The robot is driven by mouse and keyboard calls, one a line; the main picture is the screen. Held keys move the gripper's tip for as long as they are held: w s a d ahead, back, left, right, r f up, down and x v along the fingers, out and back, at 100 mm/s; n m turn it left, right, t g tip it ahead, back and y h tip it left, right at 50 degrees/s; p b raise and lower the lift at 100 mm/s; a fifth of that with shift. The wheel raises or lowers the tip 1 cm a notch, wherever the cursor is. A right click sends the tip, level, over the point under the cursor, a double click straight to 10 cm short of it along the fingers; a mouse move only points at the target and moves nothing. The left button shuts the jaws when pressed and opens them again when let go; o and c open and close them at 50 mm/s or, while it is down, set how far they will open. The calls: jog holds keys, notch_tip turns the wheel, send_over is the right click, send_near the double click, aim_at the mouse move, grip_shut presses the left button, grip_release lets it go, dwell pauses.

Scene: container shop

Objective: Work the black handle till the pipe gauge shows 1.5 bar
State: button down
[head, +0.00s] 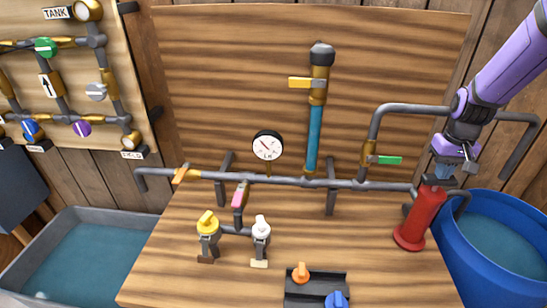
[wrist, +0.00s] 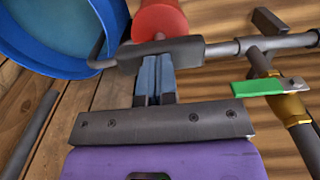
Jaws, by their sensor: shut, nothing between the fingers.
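The round white pipe gauge (head: 268,146) stands on the long grey pipe in the head view; its reading is too small to tell. A red pump cylinder (head: 422,215) stands at the right of the bench and shows in the wrist view (wrist: 158,20). A dark handle bar (wrist: 185,52) lies across its top in the wrist view; in the head view the handle (head: 440,181) is partly hidden by my gripper. My gripper (head: 446,172) is shut and empty, its fingertips (wrist: 154,60) at the bar. I cannot tell whether they touch it.
A blue barrel (head: 505,235) stands right of the pump. A green-handled valve (head: 388,160) sits on the pipe left of my arm. Yellow (head: 208,222) and white (head: 261,228) taps stand at the front. A blue column (head: 313,140) rises mid-bench. A grey water trough (head: 75,212) is at left.

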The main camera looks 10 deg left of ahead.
jog(key=shift+r, duration=3.4)
dwell(0.9)
dwell(1.2)
jog(key=shift+r, duration=0.15)
jog(key=s+a+r+t, duration=0.1)
jog(key=s+a+r, duration=0.1)
jog(key=s+r, duration=0.45)
jog(key=s+a+r+t, duration=0.2)
jog(key=s+a+r, duration=0.1)
jog(key=s+r, duration=0.35)
jog(key=s+a+r+t, duration=0.2)
jog(key=s+r, duration=0.1)
jog(key=s, duration=1)
jog(key=shift+s, duration=0.3)
